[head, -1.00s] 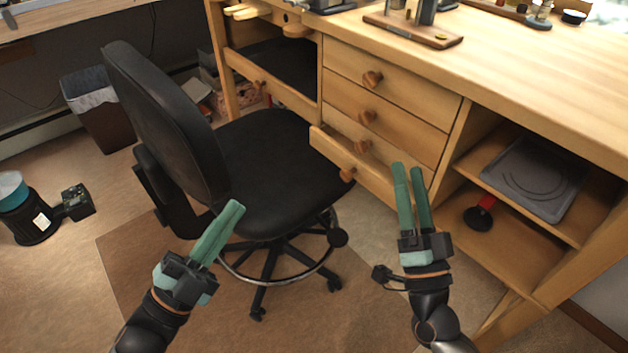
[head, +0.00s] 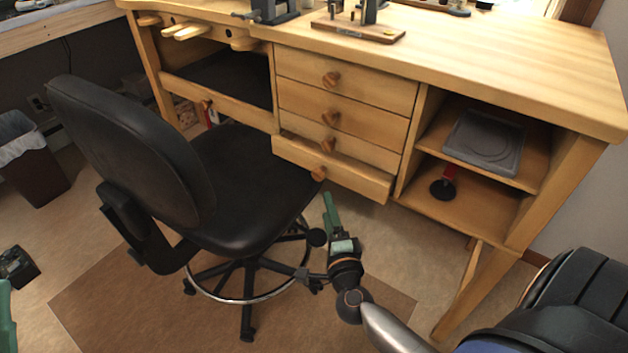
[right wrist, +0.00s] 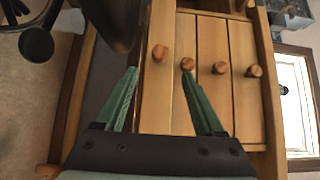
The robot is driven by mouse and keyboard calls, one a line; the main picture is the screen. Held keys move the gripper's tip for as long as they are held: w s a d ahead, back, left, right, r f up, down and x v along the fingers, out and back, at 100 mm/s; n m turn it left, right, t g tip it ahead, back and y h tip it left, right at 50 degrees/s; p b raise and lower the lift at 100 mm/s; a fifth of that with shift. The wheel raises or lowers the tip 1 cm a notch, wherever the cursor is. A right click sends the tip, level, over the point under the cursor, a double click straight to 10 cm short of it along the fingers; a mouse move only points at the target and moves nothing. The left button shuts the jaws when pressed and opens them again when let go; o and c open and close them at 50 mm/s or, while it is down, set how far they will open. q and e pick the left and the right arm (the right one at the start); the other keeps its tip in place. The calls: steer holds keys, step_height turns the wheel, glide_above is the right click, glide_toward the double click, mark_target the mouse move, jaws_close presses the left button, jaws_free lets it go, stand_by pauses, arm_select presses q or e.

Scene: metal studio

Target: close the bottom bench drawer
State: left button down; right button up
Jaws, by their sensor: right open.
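The bottom bench drawer (head: 350,175) is pulled part way out of the wooden bench, below the shut drawers. Its round wooden knob (head: 319,173) is on its front. My right gripper (head: 329,196) is open and empty, just below and in front of that knob in the head view. In the right wrist view its two green fingers (right wrist: 160,72) are spread, with the bottom drawer's front (right wrist: 158,100) and knob (right wrist: 160,53) between and beyond them. I see no contact. Only a green piece of my left gripper (head: 5,318) shows at the left edge, so its jaws are hidden.
A black swivel chair (head: 230,190) stands left of the drawer, its seat close to the drawer's left end. Open shelves (head: 470,208) with a grey tray (head: 486,142) are to the right. A waste bin (head: 30,170) stands far left. Floor in front of the drawers is partly free.

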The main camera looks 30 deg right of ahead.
mark_target(319, 178)
steer(key=b+x, duration=0.2)
steer(key=x, duration=0.8)
steer(key=shift+w+d, duration=0.15)
steer(key=shift+w, duration=0.2)
jaws_close()
stand_by(0.9)
